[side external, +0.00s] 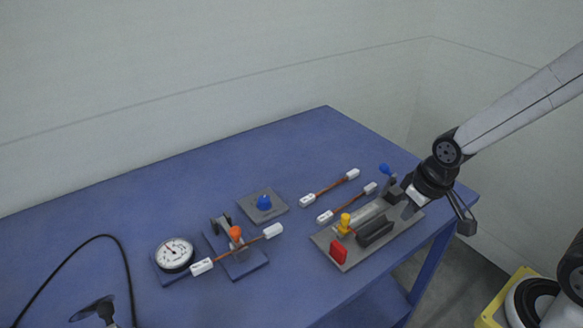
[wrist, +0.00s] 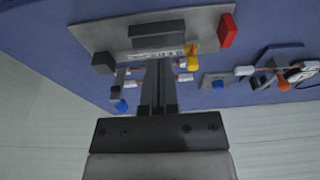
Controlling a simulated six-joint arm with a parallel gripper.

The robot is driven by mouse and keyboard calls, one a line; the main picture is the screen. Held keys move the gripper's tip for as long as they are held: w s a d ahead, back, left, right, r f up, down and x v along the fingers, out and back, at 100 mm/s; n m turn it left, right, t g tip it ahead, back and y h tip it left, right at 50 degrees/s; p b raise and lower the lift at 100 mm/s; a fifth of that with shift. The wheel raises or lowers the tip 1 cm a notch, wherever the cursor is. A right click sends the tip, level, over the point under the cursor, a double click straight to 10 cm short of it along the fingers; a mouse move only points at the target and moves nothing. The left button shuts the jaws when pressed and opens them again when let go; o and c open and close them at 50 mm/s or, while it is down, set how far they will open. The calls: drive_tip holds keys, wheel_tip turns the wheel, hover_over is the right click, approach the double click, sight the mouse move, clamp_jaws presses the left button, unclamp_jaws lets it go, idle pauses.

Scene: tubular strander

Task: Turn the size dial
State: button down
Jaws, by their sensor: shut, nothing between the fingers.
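A blue knob (side external: 264,202) stands on a small square grey plate (side external: 251,213) near the middle of the table, and I take it for the size dial. It also shows in the wrist view (wrist: 217,84), right of the fingers; any markings are too small to read. My gripper (side external: 407,211) is over the right end of the long grey fixture, well to the right of the dial. In the wrist view its fingers (wrist: 158,64) are together and empty, pointing toward the fixture.
The long grey fixture (side external: 345,262) carries a red block (side external: 338,252), a yellow knob (side external: 345,222) and a blue-tipped lever (side external: 385,169). Two white-ended rods (side external: 331,188) lie behind it. Left of the dial are an orange-knobbed clamp (side external: 236,234) and a round gauge (side external: 174,253).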

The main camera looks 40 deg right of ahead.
drive_tip(key=shift+c, duration=2.4)
unclamp_jaws()
drive_tip(key=shift+w, duration=0.25)
drive_tip(key=shift+o, duration=1.3)
drive_tip(key=shift+w+a+r, duration=0.1)
drive_tip(key=shift+w, duration=0.25)
drive_tip(key=m+g, duration=0.2)
drive_tip(key=m, duration=0.5)
hover_over(264, 199)
drive_tip(key=shift+f, duration=1.75)
drive_tip(key=shift+s+f, duration=0.1)
drive_tip(key=shift+f, duration=3.8)
